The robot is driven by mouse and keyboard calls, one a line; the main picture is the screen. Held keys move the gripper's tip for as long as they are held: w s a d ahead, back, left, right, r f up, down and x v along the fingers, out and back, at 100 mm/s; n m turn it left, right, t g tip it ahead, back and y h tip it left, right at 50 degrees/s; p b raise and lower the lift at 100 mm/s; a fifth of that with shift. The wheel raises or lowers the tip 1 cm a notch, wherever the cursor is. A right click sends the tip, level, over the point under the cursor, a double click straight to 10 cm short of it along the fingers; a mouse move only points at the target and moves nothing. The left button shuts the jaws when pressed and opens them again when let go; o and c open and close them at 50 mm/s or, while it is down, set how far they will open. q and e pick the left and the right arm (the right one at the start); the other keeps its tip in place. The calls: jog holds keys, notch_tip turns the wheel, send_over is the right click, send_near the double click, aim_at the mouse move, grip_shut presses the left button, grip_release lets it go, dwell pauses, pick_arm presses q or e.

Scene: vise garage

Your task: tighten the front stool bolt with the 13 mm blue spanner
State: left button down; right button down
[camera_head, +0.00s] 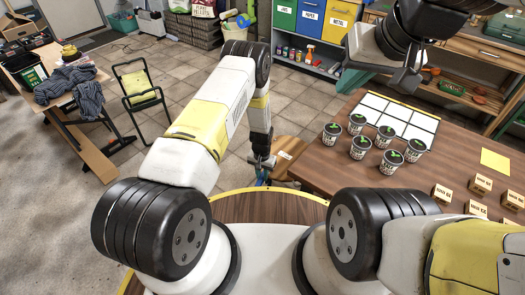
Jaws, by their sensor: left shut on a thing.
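My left gripper (262,163) points down beside the wooden stool (294,146), between my base and the table. It is shut on a thin blue thing, which looks like the blue spanner (262,177); only a small piece shows below the jaws. The stool's front bolt cannot be made out, and the jaws and arm cover that side. I cannot tell whether the spanner touches the bolt. My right gripper (400,76) hangs at the upper right, above the far part of the table, with nothing visible in it. Its jaw opening is unclear.
The brown table (324,172) at right carries several black-lidded tubs (361,146), a white grid board (398,116), small labelled boxes (481,184) and a yellow sheet (495,160). A folding chair (140,88) and a workbench (92,150) stand at left. Tiled floor between is clear.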

pick_arm(q)
jog(key=shift+f, duration=2.55)
jog(key=shift+s+f, duration=0.1)
jog(key=shift+f, duration=0.1)
jog(key=shift+f, duration=0.35)
jog(key=shift+f, duration=0.4)
jog(key=shift+w+a+r+m, duration=0.1)
jog(key=shift+w+a+m, duration=0.1)
jog(key=shift+a+m, duration=0.1)
jog(key=w+a+m, duration=0.6)
jog(key=w+m, duration=0.2)
jog(key=m, duration=0.3)
jog(key=shift+a, duration=0.15)
